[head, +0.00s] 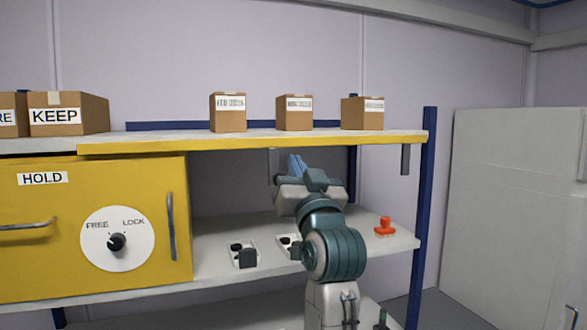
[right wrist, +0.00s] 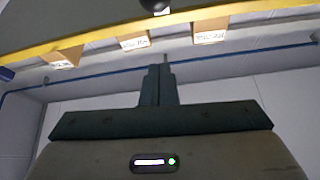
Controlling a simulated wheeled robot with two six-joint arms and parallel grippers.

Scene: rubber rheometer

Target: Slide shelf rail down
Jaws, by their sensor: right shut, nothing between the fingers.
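The yellow shelf rail (head: 250,142) runs along the front edge of the upper shelf in the head view. It also crosses the top of the right wrist view (right wrist: 95,38). Two grey upright pieces hang below it, one at the middle (head: 272,165) and one near the right post (head: 405,159). My right gripper (head: 296,165) points up just below the rail, near the middle hanging piece. Its fingers (right wrist: 158,75) are together and empty, and appear apart from the rail. My left gripper is out of view.
A yellow cabinet (head: 60,235) with a FREE/LOCK dial (head: 117,241) is at the left. The lower shelf (head: 210,265) holds small black-and-white devices (head: 243,255) and a red object (head: 384,227). A blue post (head: 424,190) bounds the right.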

